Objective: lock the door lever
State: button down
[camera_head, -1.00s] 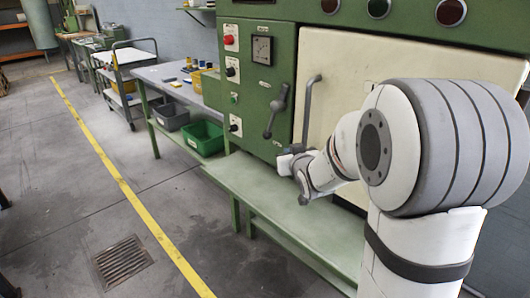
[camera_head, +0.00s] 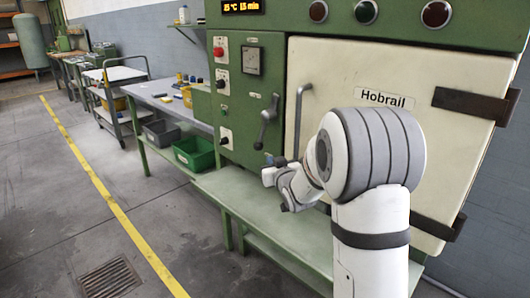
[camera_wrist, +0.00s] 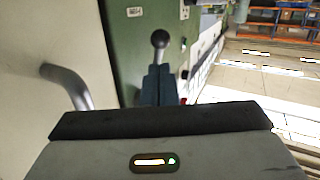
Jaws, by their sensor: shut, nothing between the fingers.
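The grey door lever (camera_head: 267,119) is mounted on the green panel left of the cream door (camera_head: 330,75). It hangs at a slant, with its knob end low and to the left. My gripper (camera_head: 274,165) is below the lever, in front of the machine. In the wrist view the blue fingers of my gripper (camera_wrist: 158,78) are together and empty. The ball knob of the lever (camera_wrist: 160,39) shows just past the fingertips. I cannot tell whether they touch. The lever's pivot is not clear in the wrist view.
A grey vertical door handle (camera_head: 298,118) is close right of the lever, and also shows in the wrist view (camera_wrist: 68,86). A green bench (camera_head: 228,196) juts out below. A worktable (camera_head: 165,98) with bins stands left. The floor in front is open.

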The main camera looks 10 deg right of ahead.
aim_at(260, 148)
jog(key=w, duration=0.3)
jog(key=w+a, duration=0.1)
jog(key=w, duration=0.5)
jog(key=shift+w+a+f, duration=0.15)
jog(key=shift+f, duration=0.25)
